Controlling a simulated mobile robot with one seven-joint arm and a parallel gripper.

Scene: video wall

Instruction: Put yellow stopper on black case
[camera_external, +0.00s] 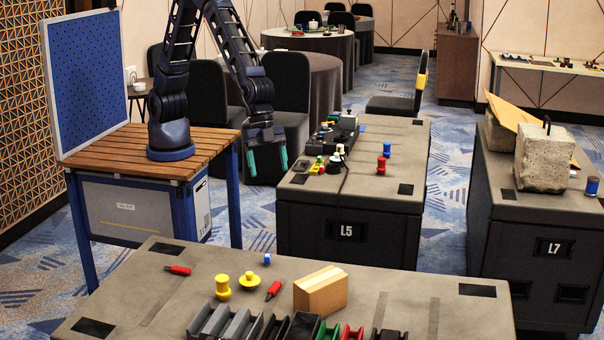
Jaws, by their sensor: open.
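Two yellow pieces stand on the near dark case (185,300): a taller yellow spool-like piece (223,288) and a lower, wider yellow knob (249,281). Either could be the yellow stopper; I cannot tell which. The black case marked L5 (300,232) stands behind, with small items on its top. Another dark case marked L7 (515,245) is at the right. My gripper (267,160) hangs pointing down, left of the L5 case's top and beyond the near case. Its teal fingers are apart, with nothing between them.
On the near case are a cardboard box (321,291), red-handled pieces (177,270), a blue piece (267,259) and a row of bins (245,325). A red piece (381,165) stands on L5. A concrete block (543,158) sits on L7. Chairs (287,85) stand behind my gripper.

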